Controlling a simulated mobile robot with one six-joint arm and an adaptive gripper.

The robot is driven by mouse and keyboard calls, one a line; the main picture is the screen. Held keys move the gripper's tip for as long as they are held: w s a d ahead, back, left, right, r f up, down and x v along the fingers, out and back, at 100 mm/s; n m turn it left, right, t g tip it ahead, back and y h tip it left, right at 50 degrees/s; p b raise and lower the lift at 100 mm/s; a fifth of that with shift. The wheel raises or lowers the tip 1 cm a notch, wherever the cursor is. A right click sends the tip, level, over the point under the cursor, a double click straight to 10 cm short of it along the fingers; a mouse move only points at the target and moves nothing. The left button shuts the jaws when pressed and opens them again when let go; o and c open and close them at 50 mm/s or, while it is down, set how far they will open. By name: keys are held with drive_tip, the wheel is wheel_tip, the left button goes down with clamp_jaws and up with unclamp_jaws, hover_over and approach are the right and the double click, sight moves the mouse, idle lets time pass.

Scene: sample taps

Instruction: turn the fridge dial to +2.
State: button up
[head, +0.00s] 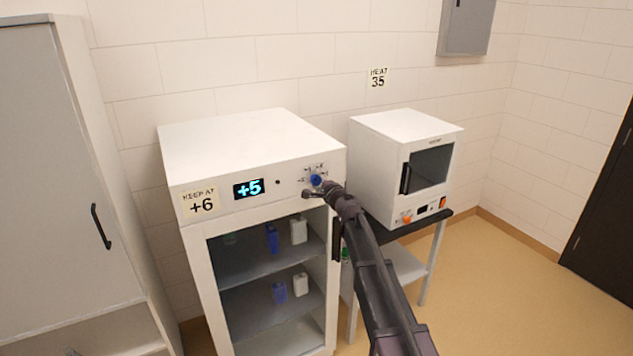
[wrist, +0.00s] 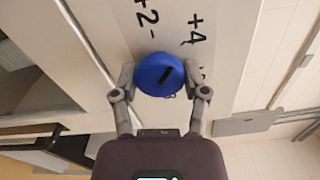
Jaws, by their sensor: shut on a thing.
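The fridge (head: 188,240) is a white cabinet with a glass front, a display (head: 249,188) reading +5 and a label (head: 200,203) reading "KEEP AT +6". Its blue dial (head: 316,180) sits at the right of the front panel. In the wrist view the dial (wrist: 159,75) is a round blue knob with a dark pointer line, near the printed marks +2 and +4. My gripper (wrist: 160,85) has a finger on each side of the dial and is shut on it. In the head view my gripper (head: 318,188) reaches the dial from the lower right and partly covers the panel there.
A white heater oven (head: 378,150) with an orange knob stands on a table to the right, below a "HEAT 35" sign (head: 377,78). A tall grey cabinet (head: 40,150) stands at the left. Bottles (head: 272,240) stand on the fridge shelves. Open floor (head: 500,290) lies at the right.

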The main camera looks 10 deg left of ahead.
drive_tip(key=n, duration=0.4)
drive_tip(key=shift+a+n, duration=0.1)
drive_tip(key=shift+n, duration=1.9)
drive_tip(key=o, duration=1.1)
drive_tip(key=v, duration=1.2)
